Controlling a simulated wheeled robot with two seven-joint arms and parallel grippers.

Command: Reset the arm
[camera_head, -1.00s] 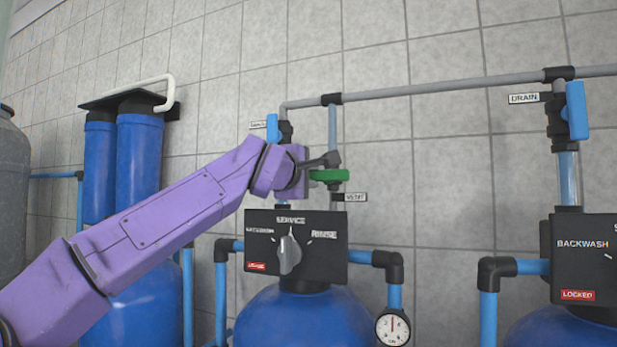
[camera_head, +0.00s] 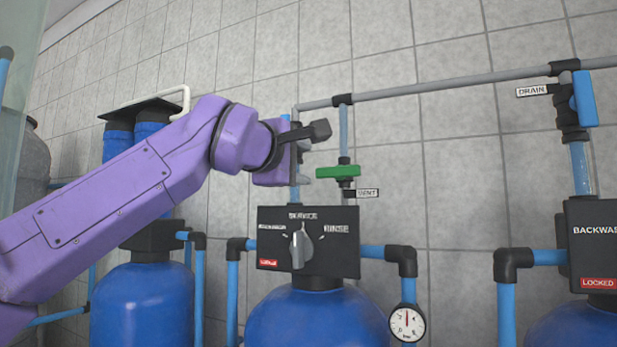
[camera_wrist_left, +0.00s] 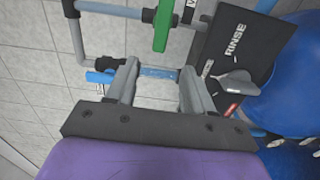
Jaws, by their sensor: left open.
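My purple left arm comes in from the left in the head view. Its left gripper (camera_head: 312,152) is open and empty, left of the green vent valve handle (camera_head: 338,172) and apart from it. In the left wrist view, the two fingers (camera_wrist_left: 155,80) are spread, with a blue pipe showing behind the gap. The green handle (camera_wrist_left: 163,28) is beyond the fingers there. Below the gripper in the head view is the black control box (camera_head: 345,255) with its grey knob (camera_head: 301,247). My right gripper is not in view.
A grey pipe (camera_head: 450,84) runs along the tiled wall above. A blue drain handle (camera_head: 584,98) and a locked backwash box (camera_head: 598,245) are at the right. A gauge (camera_head: 407,323) hangs below the control box. Blue tanks (camera_head: 142,305) stand at the left.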

